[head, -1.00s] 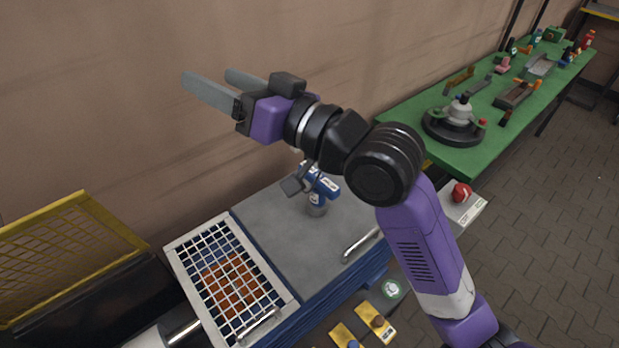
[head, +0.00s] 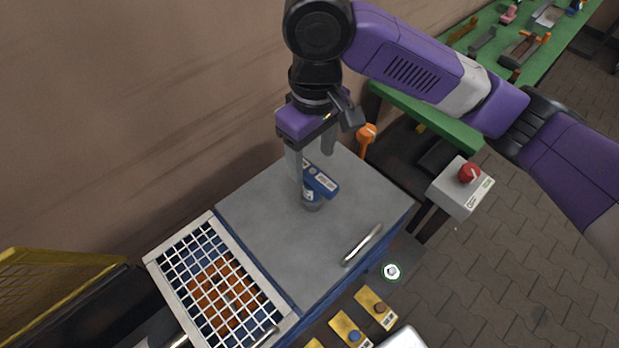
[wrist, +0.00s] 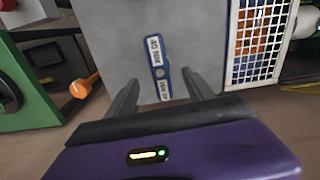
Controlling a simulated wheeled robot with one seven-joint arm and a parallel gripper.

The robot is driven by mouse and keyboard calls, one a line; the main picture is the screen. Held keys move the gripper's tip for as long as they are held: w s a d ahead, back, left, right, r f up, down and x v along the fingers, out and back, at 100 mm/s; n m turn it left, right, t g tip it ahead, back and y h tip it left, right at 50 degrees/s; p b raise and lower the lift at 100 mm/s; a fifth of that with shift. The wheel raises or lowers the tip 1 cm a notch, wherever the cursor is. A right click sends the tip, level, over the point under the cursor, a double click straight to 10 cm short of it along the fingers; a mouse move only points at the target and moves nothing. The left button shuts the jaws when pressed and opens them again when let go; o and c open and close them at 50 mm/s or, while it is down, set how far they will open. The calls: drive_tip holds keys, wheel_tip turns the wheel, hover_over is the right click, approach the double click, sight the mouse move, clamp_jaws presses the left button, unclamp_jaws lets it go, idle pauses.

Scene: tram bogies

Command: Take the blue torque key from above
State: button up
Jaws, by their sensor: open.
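The blue torque key (head: 322,183) has white labels and sits on a grey round base on the grey cabinet top (head: 255,210). My gripper (head: 312,178) is open and points down over the key. In the head view one finger overlaps the left side of the key, and the other is behind and to the right. In the wrist view the key (wrist: 158,68) lies lengthwise between the two spread fingers (wrist: 161,92), with its near end close to the level of the fingers. I cannot tell the exact height gap, and no contact is visible.
A white grid cover (head: 220,290) over orange items is at the left. A metal handle (head: 361,245) lies at the top's front edge. A box with a red knob (head: 468,174) and an orange-handled item (head: 367,133) stand to the right. A green bench (head: 490,60) is behind.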

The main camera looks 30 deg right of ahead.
sight(313, 182)
drive_tip(key=shift+s+d+f, duration=0.2)
drive_tip(key=shift+a+f+p, duration=0.2)
drive_tip(key=shift+f+p, duration=0.3)
drive_tip(key=shift+f, duration=3.25)
clamp_jaws()
